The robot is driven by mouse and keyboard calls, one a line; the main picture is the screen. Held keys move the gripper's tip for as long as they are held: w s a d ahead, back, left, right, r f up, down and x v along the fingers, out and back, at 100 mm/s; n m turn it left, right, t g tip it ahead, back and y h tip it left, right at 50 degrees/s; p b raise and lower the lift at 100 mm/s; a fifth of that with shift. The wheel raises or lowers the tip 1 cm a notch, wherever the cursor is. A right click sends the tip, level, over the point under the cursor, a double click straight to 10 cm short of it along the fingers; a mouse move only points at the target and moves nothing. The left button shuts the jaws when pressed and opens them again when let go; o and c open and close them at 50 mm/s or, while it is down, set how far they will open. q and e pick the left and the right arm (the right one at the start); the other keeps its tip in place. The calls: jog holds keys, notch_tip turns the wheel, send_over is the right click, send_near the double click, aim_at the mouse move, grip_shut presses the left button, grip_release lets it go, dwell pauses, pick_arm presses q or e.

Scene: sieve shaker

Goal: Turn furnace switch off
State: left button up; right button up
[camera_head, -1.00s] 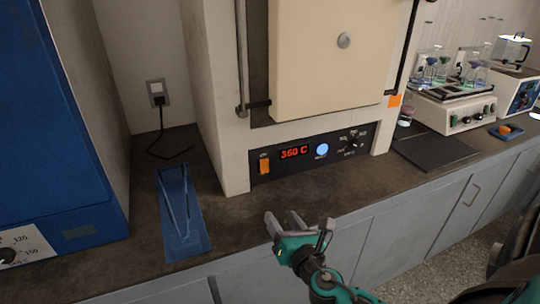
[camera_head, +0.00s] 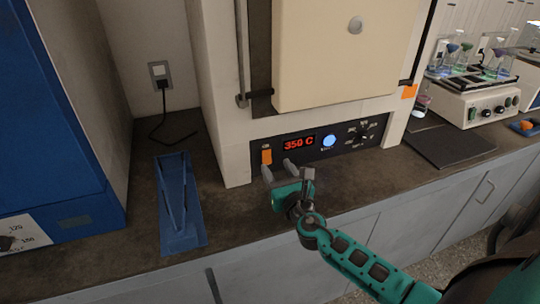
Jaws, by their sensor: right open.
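The furnace (camera_head: 222,120) is a tall cream cabinet with its door (camera_head: 335,55) shut. Its black control panel (camera_head: 350,143) has a lit red display (camera_head: 299,143) that reads about 350 C and a round blue-lit button (camera_head: 329,141). The orange furnace switch (camera_head: 266,156) is at the panel's left end. My right gripper (camera_head: 279,167) is open and empty, its fingertips just below and beside the switch in the picture. I cannot tell whether a finger touches it. My left gripper is not in view.
Blue tongs on a blue tray (camera_head: 181,238) lie on the dark counter to the left, beside a blue cabinet (camera_head: 50,110). A black cable runs to a wall socket (camera_head: 159,75). A shaker with flasks (camera_head: 475,105) and a dark mat (camera_head: 447,146) are at right.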

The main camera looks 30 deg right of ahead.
aim_at(267, 153)
jog(key=x, duration=0.6)
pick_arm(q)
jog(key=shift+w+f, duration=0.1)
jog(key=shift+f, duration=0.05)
pick_arm(e)
jog(key=shift+c, duration=0.5)
jog(key=c, duration=0.9)
jog(key=f+t+b, duration=0.1)
jog(key=b, duration=0.7)
jog(key=shift+s+f+t, duration=0.1)
jog(key=shift+t, duration=0.3)
jog(key=shift+f+b, duration=0.1)
jog(key=shift+b, duration=1.15)
jog(key=shift+t+h+b, duration=0.3)
jog(key=shift+t+b, duration=0.2)
jog(key=shift+b, duration=0.7)
jog(key=shift+s+b, duration=0.1)
jog(key=shift+b, duration=0.65)
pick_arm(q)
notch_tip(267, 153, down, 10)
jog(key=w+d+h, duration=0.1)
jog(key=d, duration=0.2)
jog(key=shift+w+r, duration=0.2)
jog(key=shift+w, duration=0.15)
pick_arm(e)
jog(key=shift+a+r+t, duration=0.1)
jog(key=shift+r+t, duration=0.15)
jog(key=shift+t, duration=0.05)
